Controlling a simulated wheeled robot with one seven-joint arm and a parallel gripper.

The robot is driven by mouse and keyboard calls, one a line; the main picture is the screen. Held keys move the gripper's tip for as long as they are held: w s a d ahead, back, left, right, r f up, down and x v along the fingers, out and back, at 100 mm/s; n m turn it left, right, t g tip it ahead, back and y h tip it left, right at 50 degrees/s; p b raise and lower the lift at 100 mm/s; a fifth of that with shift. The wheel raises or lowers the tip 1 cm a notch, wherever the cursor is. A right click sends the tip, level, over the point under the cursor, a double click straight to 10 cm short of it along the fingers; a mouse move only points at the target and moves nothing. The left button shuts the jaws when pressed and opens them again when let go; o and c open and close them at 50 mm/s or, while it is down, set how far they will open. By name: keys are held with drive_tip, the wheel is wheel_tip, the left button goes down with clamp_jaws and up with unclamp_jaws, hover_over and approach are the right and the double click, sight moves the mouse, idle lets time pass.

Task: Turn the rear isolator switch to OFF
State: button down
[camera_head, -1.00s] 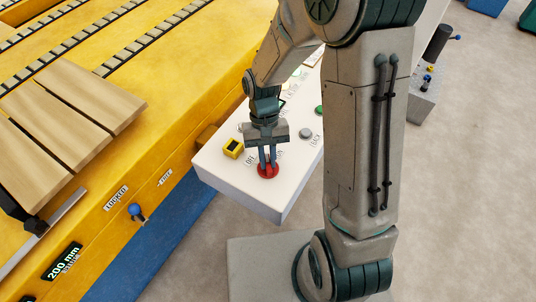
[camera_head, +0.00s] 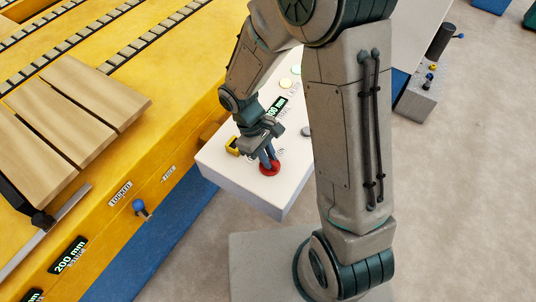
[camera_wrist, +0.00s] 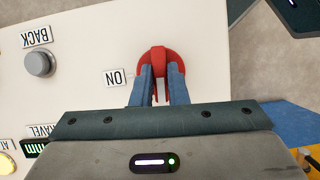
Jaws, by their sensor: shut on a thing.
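The isolator switch (camera_head: 270,169) is a red round knob near the front corner of the white control panel (camera_head: 222,160). My gripper (camera_head: 268,160) points down at it, with both blue fingers closed on its raised grip. In the wrist view the red switch (camera_wrist: 161,62) has its ridge between the fingertips (camera_wrist: 160,72). An ON label (camera_wrist: 115,77) lies beside the knob. The OFF label cannot be made out behind my gripper. Only one red isolator shows, so I cannot tell from these views whether it is the rear one.
A grey BACK button (camera_wrist: 38,63) and a lit TRAVEL display (camera_wrist: 34,147) are on the same panel. The yellow machine (camera_head: 150,150) with wooden boards (camera_head: 75,110) stands to the left.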

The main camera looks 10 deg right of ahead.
drive_tip(key=shift+n, duration=0.4)
drive_tip(key=c, duration=1.4)
unclamp_jaws()
drive_tip(key=shift+c, duration=0.2)
drive_tip(key=shift+r, duration=0.1)
drive_tip(key=p+v, duration=0.1)
drive_tip(key=v, duration=1.2)
drive_tip(key=shift+a+r+p, duration=0.25)
drive_tip(key=shift+r+p, duration=0.1)
drive_tip(key=shift+s, duration=0.1)
drive_tip(key=s+d+r+m+t+y+p, duration=0.1)
drive_tip(key=s+d+r+m+t+p, duration=0.2)
drive_tip(key=d+r, duration=0.4)
drive_tip(key=s+d+r+m+t+y+p, duration=0.2)
drive_tip(key=s+d+r+m+p, duration=0.1)
drive_tip(key=s+d+r+m, duration=0.3)
drive_tip(key=shift+d+r+m+t, duration=0.4)
drive_tip(key=shift+d+r+m, duration=0.3)
drive_tip(key=shift+d+m, duration=0.15)
